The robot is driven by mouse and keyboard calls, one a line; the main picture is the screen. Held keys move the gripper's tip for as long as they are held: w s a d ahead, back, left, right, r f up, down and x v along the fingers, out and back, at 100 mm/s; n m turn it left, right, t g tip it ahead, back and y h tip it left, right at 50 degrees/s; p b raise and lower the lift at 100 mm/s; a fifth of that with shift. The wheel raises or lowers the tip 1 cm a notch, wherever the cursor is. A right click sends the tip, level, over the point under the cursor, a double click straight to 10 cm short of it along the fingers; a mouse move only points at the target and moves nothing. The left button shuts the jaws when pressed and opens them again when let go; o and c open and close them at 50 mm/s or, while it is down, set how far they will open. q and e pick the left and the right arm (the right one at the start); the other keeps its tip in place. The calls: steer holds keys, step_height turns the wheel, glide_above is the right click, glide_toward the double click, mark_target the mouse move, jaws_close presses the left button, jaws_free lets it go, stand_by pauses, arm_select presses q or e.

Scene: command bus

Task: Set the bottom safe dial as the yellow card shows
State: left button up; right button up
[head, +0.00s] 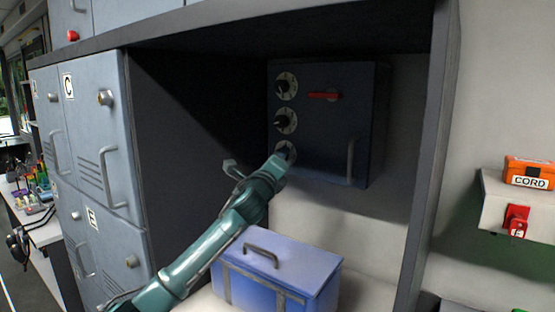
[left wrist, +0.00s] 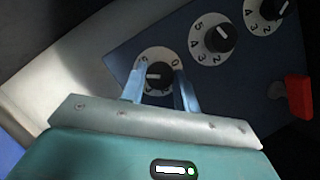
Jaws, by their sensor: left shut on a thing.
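The dark blue safe (head: 340,120) is on the wall inside the open bay, with three dials in a column at its left. The top dial (head: 286,86) and middle dial (head: 286,121) are clear of my arm. My left gripper (head: 284,158) is at the bottom dial (head: 291,148) and partly covers it. In the left wrist view my left gripper (left wrist: 159,84) has its fingers on either side of the bottom dial's black knob (left wrist: 158,76), shut on it. Parts of that dial's numbers are hidden by the fingers. I see no yellow card. My right gripper is out of view.
A red handle (head: 323,95) and a grey bar handle (head: 351,161) are on the safe's front. A blue box (head: 272,275) stands below my left arm. Lockers (head: 100,140) line the left; an orange CORD box (head: 530,172) sits on a shelf at right.

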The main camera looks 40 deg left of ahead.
arm_select(q)
steer(key=n+g+h, duration=0.1)
steer(key=n+g, duration=0.1)
steer(key=n, duration=0.4)
steer(key=n+g+h, duration=0.2)
steer(key=n, duration=0.5)
steer(key=r+n+g+h, duration=0.1)
steer(key=n+g, duration=0.1)
steer(key=n, duration=0.4)
steer(key=shift+a+n+h, duration=0.15)
steer(key=shift+n+h, duration=0.15)
steer(key=shift+n, duration=0.1)
stand_by(0.4)
steer(key=o, duration=1)
steer(key=shift+c, duration=0.2)
steer(key=shift+s, duration=0.1)
